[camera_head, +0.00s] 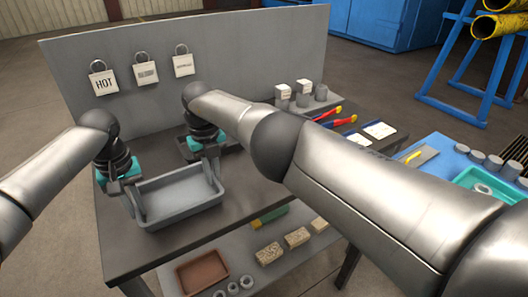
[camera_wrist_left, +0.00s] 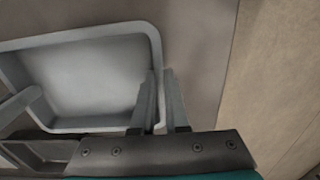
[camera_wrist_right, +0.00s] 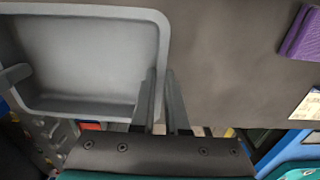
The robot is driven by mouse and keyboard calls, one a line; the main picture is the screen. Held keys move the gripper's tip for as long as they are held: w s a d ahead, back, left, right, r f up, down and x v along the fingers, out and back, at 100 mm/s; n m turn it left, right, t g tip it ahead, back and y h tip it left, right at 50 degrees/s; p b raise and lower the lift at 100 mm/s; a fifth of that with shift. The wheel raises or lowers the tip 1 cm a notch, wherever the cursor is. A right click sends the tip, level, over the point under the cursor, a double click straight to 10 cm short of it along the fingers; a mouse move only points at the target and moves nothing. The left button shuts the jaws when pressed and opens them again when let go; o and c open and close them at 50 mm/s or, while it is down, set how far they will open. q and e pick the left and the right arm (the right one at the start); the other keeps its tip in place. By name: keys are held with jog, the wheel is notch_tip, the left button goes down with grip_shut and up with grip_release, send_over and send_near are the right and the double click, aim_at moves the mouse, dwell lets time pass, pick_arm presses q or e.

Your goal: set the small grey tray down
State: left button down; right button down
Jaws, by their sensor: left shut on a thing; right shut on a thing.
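The small grey tray (camera_head: 182,212) is a shallow open box over the left front part of the dark worktable (camera_head: 255,205). It looks level and empty. My left gripper (camera_head: 140,206) is shut on its left wall, and my right gripper (camera_head: 211,178) is shut on its right wall. The tray also shows in the left wrist view (camera_wrist_left: 80,80) and the right wrist view (camera_wrist_right: 85,60), with one finger inside the wall and one outside in each. Its underside is hidden, so I cannot tell whether it touches the table.
A darker tray (camera_head: 184,150) lies behind the grey one, partly hidden by my right arm. An upright panel (camera_head: 240,60) with hanging tags closes the back. A lower shelf holds a brown tray (camera_head: 203,273) and blocks.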

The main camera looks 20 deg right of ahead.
pick_arm(q)
jog(key=shift+d+f+b, duration=0.35)
jog(key=shift+d, duration=0.15)
pick_arm(e)
jog(key=shift+a+f, duration=0.45)
jog(key=shift+a, duration=0.1)
pick_arm(q)
jog(key=c, duration=1.1)
grip_release()
jog(key=shift+a, duration=0.1)
pick_arm(e)
jog(key=c, duration=1.1)
grip_release()
jog(key=shift+d, duration=0.1)
pick_arm(q)
jog(key=shift+o, duration=0.9)
jog(key=shift+a, duration=0.1)
pick_arm(e)
jog(key=shift+o, duration=0.9)
pick_arm(q)
jog(key=shift+f, duration=0.1)
pick_arm(e)
jog(key=shift+d, duration=0.15)
pick_arm(q)
jog(key=shift+a, duration=0.1)
